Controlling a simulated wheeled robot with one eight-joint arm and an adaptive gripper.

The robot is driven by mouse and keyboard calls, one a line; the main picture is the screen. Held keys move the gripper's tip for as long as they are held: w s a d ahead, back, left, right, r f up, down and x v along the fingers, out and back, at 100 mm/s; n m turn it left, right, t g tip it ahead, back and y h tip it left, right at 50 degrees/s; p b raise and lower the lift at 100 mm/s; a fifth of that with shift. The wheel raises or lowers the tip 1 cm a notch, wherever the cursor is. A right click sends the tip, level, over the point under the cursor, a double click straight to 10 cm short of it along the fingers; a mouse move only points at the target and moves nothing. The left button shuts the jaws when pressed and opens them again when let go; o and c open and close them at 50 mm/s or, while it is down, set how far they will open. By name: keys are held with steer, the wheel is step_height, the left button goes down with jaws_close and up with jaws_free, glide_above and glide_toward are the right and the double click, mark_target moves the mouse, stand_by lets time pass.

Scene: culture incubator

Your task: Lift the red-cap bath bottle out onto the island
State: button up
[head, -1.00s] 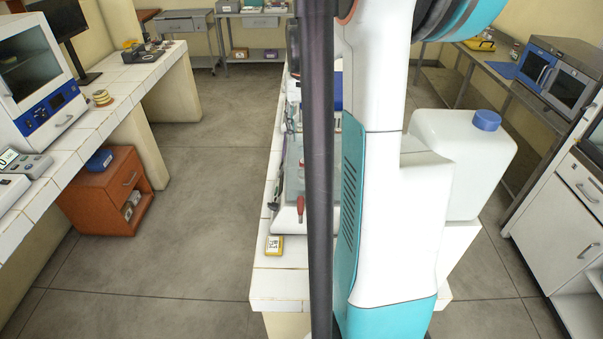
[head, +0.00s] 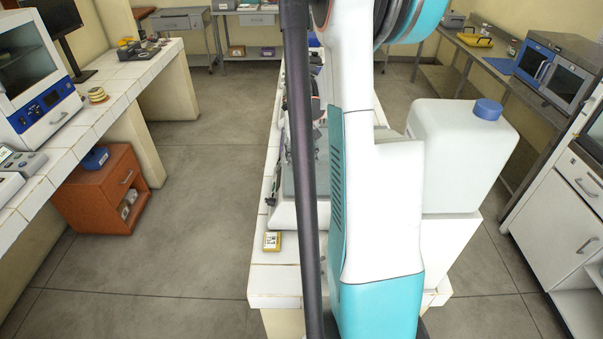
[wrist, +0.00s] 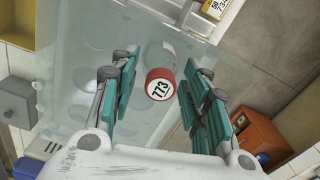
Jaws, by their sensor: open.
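In the wrist view, the red-cap bottle shows as a round red cap (wrist: 160,87) with a white top marked 773. It stands in the clear-walled bath (wrist: 75,60), by round holes seen through a pale surface. My gripper (wrist: 163,73) is open, its teal fingers on either side of the cap with gaps on both sides. I cannot tell how far above the cap they are. In the head view my arm hides the gripper, the bottle and most of the bath. The white-tiled island (head: 272,285) shows its near left corner.
A small yellow labelled box (head: 272,241) lies on the island near the bath. A large white container with a blue cap (head: 488,109) stands right of my arm. An orange cabinet (head: 103,190) stands left across clear floor. Bare island tiles show at the near edge.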

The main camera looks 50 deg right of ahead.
steer(key=shift+c, duration=0.4)
jaws_close()
step_height(320, 180, up, 26)
steer(key=p, duration=0.7)
stand_by(0.5)
steer(key=shift+f, duration=0.1)
